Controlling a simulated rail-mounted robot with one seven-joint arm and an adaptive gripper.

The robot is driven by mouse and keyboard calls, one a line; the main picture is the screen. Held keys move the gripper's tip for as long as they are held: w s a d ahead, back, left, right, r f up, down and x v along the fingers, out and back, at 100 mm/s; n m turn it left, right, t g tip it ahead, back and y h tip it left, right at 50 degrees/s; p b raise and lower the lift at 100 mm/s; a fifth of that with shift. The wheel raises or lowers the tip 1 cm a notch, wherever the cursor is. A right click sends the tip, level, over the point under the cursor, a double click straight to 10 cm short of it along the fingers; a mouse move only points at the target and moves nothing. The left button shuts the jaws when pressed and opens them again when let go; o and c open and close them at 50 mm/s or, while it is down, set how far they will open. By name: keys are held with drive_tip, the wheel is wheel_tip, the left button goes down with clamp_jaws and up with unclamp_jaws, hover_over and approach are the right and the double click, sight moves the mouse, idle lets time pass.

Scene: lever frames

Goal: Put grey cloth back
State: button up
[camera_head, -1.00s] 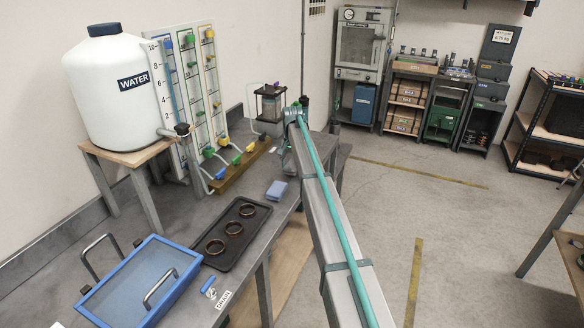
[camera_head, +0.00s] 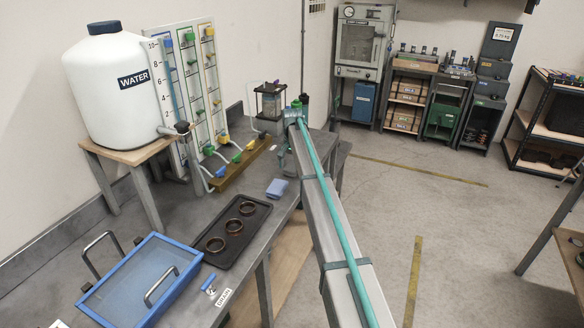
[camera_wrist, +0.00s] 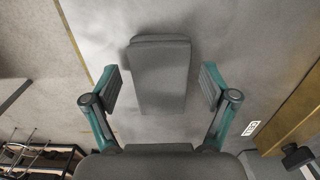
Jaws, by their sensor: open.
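A grey folded piece (camera_wrist: 160,95), which looks like the grey cloth, shows in the wrist view as an oblong with a layered far edge. It is over the grey bench top and lies between the two fingers as seen from above. My gripper (camera_wrist: 160,84) is open, with a clear gap on both sides of the piece, and neither finger touches it. I cannot tell how high the gripper is above it. In the head view my arm hides most of the gripper, and I cannot make out the grey cloth there.
A blue folded cloth (camera_head: 277,188) lies on the bench near the front edge. A dark tray (camera_head: 258,218) with three rings and a blue-framed box (camera_head: 118,292) stand nearer. A valve board (camera_head: 200,95) and a white water tank (camera_head: 105,90) stand at the back.

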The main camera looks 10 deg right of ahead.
sight(292, 167)
wheel_tip(292, 167, up, 12)
drive_tip(key=b, duration=0.2)
drive_tip(key=shift+r, duration=0.2)
idle(0.3)
